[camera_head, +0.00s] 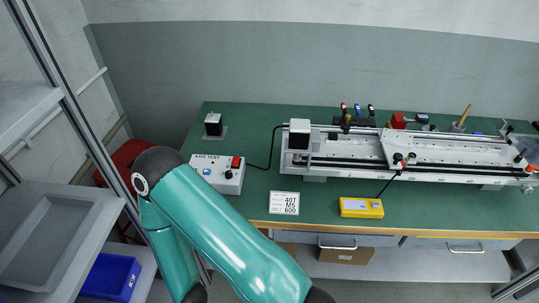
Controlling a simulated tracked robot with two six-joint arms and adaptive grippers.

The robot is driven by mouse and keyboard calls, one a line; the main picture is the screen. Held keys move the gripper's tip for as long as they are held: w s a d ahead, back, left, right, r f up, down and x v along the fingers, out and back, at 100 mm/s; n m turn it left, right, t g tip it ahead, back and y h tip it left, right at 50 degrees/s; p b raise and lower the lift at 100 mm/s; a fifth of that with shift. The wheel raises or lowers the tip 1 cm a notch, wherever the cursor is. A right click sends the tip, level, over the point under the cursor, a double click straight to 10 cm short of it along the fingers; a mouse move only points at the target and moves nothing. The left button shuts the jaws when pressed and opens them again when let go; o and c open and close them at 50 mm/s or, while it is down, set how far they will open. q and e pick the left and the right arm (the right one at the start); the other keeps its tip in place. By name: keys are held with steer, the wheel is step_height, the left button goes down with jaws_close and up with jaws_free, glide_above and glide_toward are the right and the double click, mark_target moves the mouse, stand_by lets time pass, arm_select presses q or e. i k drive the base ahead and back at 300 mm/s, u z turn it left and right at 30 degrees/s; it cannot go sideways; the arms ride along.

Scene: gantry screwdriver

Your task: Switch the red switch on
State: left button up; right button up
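The red switch (236,162) sits on the right part of the top of a white control box (227,180). The box stands at the left end of the green workbench, and a black cable runs from it up to the gantry. Whether the switch is on or off is too small to tell. My teal arm reaches across the lower left and its bend comes close to the box's left side in the picture. No gripper of mine shows in this view.
A white gantry rail (440,158) spans the bench's right half. A yellow box (361,208) and a printed white card (284,203) lie near the front edge. A small black-and-white block (213,125) stands behind the control box. Grey shelving with a tray (95,215) stands at left.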

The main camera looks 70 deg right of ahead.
mark_target(236, 162)
steer(key=u, duration=0.4)
steer(key=i, duration=0.15)
steer(key=z, duration=2.05)
steer(key=k, duration=0.5)
steer(key=z, duration=0.35)
steer(key=i, duration=0.5)
steer(key=z, duration=0.05)
